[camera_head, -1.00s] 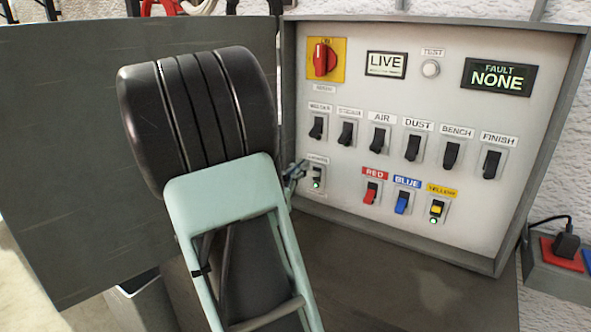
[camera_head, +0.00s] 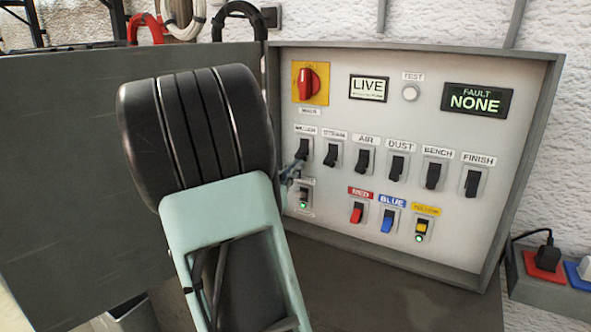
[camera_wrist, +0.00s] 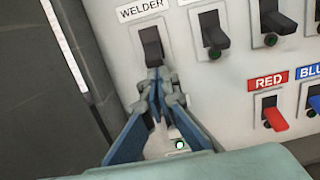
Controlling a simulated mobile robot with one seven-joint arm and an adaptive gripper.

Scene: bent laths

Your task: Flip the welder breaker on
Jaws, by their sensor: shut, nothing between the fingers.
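The welder breaker (camera_head: 303,150) is a black lever at the left end of the upper switch row, under its WELDER label. In the wrist view the welder lever (camera_wrist: 151,45) points down and outward. My gripper (camera_head: 292,170) is shut and empty. In the wrist view its blue fingertips (camera_wrist: 155,82) are together just below the lever's lower end; I cannot tell whether they touch it. The fingers hide the welder breaker's lower part and any lamp there.
Below is a breaker with a lit green lamp (camera_head: 303,205). To the right is a black breaker (camera_head: 333,154), then several more. Red (camera_head: 356,213), blue (camera_head: 387,221) and yellow (camera_head: 422,228) switches sit lower. The red main switch (camera_head: 310,83) is above. A dark panel door (camera_head: 60,180) stands left.

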